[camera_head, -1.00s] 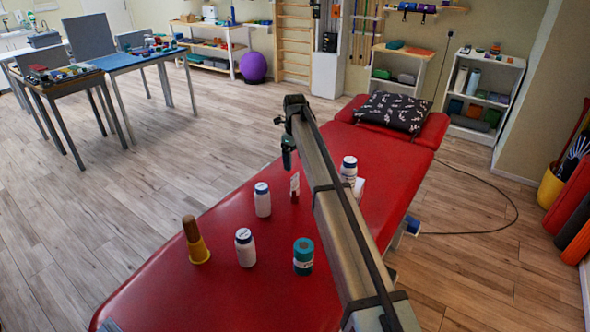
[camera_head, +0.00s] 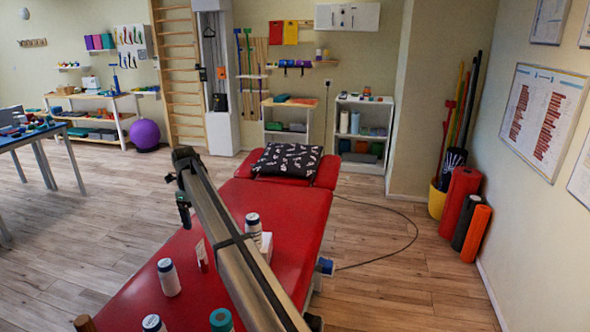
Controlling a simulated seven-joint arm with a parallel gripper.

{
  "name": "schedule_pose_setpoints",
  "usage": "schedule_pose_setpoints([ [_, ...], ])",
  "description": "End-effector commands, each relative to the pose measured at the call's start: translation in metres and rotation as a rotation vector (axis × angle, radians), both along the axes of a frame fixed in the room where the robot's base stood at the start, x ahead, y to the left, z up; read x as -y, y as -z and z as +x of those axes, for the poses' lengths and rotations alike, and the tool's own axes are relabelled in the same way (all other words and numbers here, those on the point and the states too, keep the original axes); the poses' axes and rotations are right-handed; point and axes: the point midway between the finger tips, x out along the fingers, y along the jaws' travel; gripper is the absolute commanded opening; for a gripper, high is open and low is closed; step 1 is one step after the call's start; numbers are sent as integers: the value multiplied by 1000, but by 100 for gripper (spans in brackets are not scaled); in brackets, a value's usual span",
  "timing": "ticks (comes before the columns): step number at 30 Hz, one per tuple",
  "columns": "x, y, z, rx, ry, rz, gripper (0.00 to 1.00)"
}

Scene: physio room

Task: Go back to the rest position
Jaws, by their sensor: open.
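My gripper (camera_head: 184,212) hangs at the far end of my arm, above the red treatment table (camera_head: 296,216). Its fingers look small and dark, with nothing seen between them. My arm crosses the table from the lower middle and hides part of its top. On the table stand a white bottle with a dark cap (camera_head: 168,278), another white bottle (camera_head: 253,229) beside my arm, and a small red-and-white item (camera_head: 202,255). A white bottle (camera_head: 153,323), a teal-lidded jar (camera_head: 221,320) and a brown-topped object (camera_head: 84,323) are cut by the lower edge.
A black patterned pillow (camera_head: 287,160) lies at the table's far end. A blue table (camera_head: 35,135) with small items stands at the left. A purple ball (camera_head: 145,135) and shelves line the back. Rolled mats (camera_head: 460,203) stand at the right wall. A cable crosses the open floor.

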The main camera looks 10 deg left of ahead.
Motion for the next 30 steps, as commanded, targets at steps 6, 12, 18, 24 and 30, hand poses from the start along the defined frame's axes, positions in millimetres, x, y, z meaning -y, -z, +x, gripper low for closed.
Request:
schedule_pose_setpoints([
  [6, 29, -2, 36, 70, -43, 34, 84],
  [12, 105, -12, 121, 266, -175, 75, 84],
  [18, 194, 34, 167, 366, -330, 13, 84],
  [24, 286, 104, 183, 380, -484, -82, 84],
  [30, 387, 173, 185, 375, -661, -189, 84],
])
